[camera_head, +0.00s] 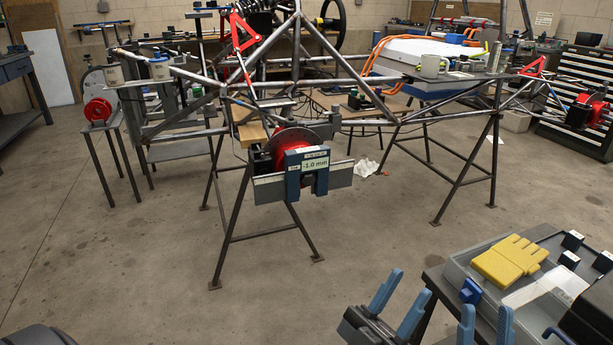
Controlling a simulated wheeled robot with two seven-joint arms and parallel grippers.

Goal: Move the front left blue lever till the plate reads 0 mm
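The plate (314,165) on the chassis's near corner reads -1.0 mm. It sits on a dark blue bracket (292,184) in front of a red hub (270,160) and disc, with grey flat panels (340,174) at both sides. I cannot pick out a separate blue lever there. My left gripper (410,282) is at the lower right, its two blue fingers spread and empty, well away from the plate. My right gripper (487,307) is at the bottom edge, its blue fingers apart with nothing seen between them; its lower part is cut off.
The tube chassis (335,82) rests on dark trestles (231,240). A bench (437,284) at lower right carries trays, yellow gloves (509,260) and a small blue block (471,290). Mugs stand on a shelf at the chassis.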

